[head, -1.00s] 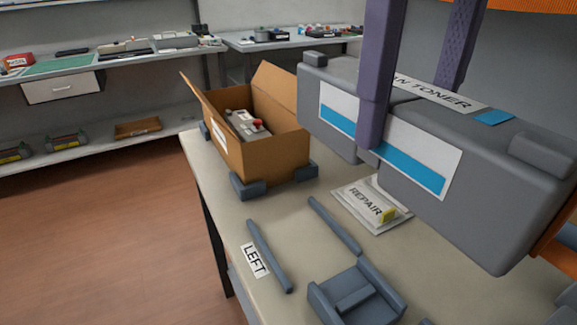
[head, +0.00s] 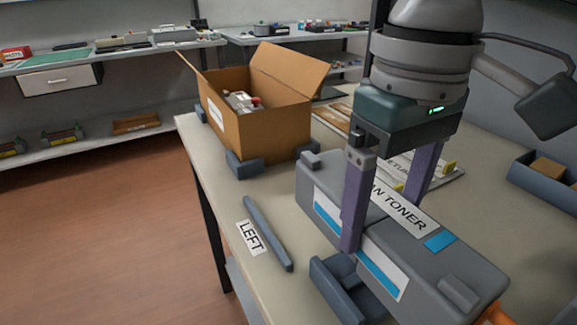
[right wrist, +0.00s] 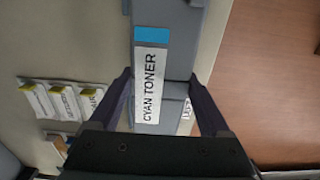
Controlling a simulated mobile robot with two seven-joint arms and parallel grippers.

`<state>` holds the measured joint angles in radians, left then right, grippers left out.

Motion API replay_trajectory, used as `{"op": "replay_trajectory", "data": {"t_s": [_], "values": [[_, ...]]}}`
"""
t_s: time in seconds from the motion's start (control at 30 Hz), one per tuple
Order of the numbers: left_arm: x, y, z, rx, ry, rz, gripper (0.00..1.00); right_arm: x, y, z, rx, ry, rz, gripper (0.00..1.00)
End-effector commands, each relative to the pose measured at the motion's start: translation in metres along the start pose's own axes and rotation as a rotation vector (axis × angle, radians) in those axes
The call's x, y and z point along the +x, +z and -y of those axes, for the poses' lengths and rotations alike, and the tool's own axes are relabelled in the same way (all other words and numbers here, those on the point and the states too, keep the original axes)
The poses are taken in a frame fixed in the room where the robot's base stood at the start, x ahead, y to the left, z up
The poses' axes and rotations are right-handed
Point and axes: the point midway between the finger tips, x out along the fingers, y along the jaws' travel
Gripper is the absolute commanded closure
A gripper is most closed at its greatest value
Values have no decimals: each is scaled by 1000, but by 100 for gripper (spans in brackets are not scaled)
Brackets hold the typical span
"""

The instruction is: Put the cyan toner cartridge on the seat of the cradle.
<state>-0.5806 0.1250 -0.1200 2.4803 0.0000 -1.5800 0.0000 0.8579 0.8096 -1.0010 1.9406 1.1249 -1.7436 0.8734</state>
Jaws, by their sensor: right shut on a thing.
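The cyan toner cartridge (head: 330,190) is a long grey block with a white label and cyan patches. My right gripper (head: 382,218) is shut across its middle from above. The cartridge also shows in the right wrist view (right wrist: 168,12), between the two fingers. The blue-grey cradle (head: 326,285) is at the lower middle of the head view. The cartridge covers most of it, and only its left side shows. I cannot tell whether the cartridge touches the seat. My left gripper is not in view.
A blue-grey rail (head: 267,235) lies beside the LEFT label (head: 249,238) near the table edge. An open cardboard box (head: 275,135) stands behind, with dark corner blocks. Label cards (right wrist: 62,101) lie on the table. A small blue-grey bin (head: 545,185) is at right.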

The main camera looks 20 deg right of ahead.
Motion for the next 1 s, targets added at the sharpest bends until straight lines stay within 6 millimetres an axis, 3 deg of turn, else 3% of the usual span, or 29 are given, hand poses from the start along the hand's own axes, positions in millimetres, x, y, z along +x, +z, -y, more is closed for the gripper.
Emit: {"op": "replay_trajectory", "data": {"t_s": [0.1,0.23,0.67,0.7,0.87,1.0], "values": [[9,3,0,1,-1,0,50,26,1,0,0,1,3,100],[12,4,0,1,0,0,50,40,0,0,0,0,0,100],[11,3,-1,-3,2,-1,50,45,0,1,-1,-1,1,100],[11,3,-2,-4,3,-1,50,46,1,1,-1,0,2,17],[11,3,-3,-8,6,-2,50,46,1,0,-1,0,2,0],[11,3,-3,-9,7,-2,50,46,1,0,-1,0,1,0]]}}
